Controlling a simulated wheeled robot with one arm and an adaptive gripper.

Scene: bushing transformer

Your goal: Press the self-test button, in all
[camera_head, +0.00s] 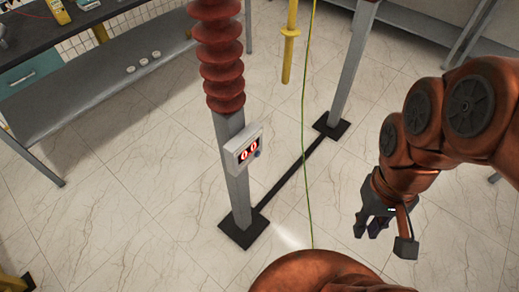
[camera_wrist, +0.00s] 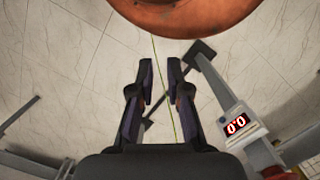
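A small white box (camera_head: 245,148) with a red lit display reading "00" is fixed to a grey post (camera_head: 235,185) below a red ribbed insulator (camera_head: 220,55). A small dark round button (camera_head: 257,154) sits at the box's lower right; I cannot read any label on it. The box also shows in the wrist view (camera_wrist: 240,130), right of my fingers, with the display lit. My gripper (camera_head: 384,238) hangs to the right of the box, clearly apart from it. In the wrist view its two fingers (camera_wrist: 160,72) stand apart with nothing between them.
A thin yellow-green cable (camera_head: 306,120) hangs between the box and my gripper. A second post (camera_head: 352,70) stands behind, joined by a dark floor bar (camera_head: 290,180). A yellow rod (camera_head: 290,45) hangs at the back. A workbench (camera_head: 90,90) is at left. Tiled floor is open around the post.

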